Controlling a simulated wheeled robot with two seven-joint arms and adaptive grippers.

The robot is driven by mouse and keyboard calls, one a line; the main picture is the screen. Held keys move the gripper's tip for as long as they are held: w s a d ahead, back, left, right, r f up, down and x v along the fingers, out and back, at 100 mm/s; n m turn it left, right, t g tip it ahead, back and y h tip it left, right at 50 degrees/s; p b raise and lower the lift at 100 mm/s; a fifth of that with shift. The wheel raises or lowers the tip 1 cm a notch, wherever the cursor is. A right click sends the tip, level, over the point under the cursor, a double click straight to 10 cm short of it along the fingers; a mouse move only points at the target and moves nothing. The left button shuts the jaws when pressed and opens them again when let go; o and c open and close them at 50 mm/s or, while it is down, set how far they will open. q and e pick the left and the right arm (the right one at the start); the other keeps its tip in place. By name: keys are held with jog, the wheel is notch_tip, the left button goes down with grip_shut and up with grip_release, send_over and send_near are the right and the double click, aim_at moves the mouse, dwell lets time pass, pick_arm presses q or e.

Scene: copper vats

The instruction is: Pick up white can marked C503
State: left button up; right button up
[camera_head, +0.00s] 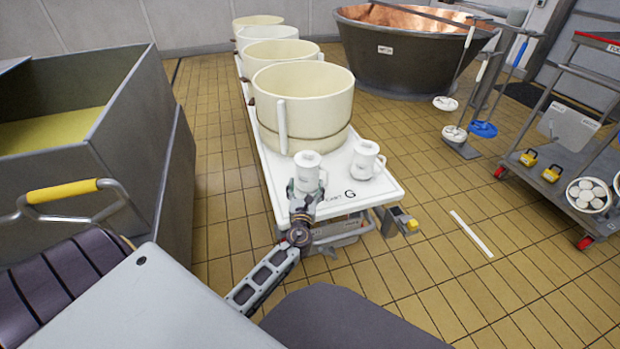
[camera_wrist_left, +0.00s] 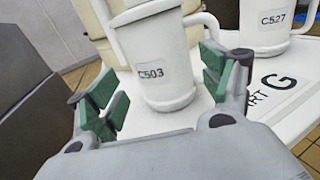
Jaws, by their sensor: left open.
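The white can marked C503 (camera_wrist_left: 158,72) stands upright on the white cart (camera_head: 262,163), near its front edge. It also shows in the head view (camera_head: 308,168), partly behind my left gripper. My left gripper (camera_wrist_left: 170,85) is open, with its green-padded fingers on either side of the can's lower part. I cannot tell whether the pads touch it. A second white can marked C527 (camera_wrist_left: 268,22) stands to the right; it also shows in the head view (camera_head: 367,160). My right gripper is not in view.
Several cream tubs (camera_head: 302,105) stand in a row behind the cans on the cart. A grey vat (camera_head: 120,130) is on the left, a copper-lined vat (camera_head: 400,60) at the back. A trolley (camera_head: 560,180) stands at the right, with open tiled floor before it.

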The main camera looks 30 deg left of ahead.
aim_at(307, 180)
pick_arm(q)
jog(key=shift+x, duration=0.85)
jog(key=shift+w+a, duration=0.2)
jog(key=shift+w, duration=0.2)
jog(key=shift+w+a, duration=0.1)
jog(key=shift+w, duration=0.05)
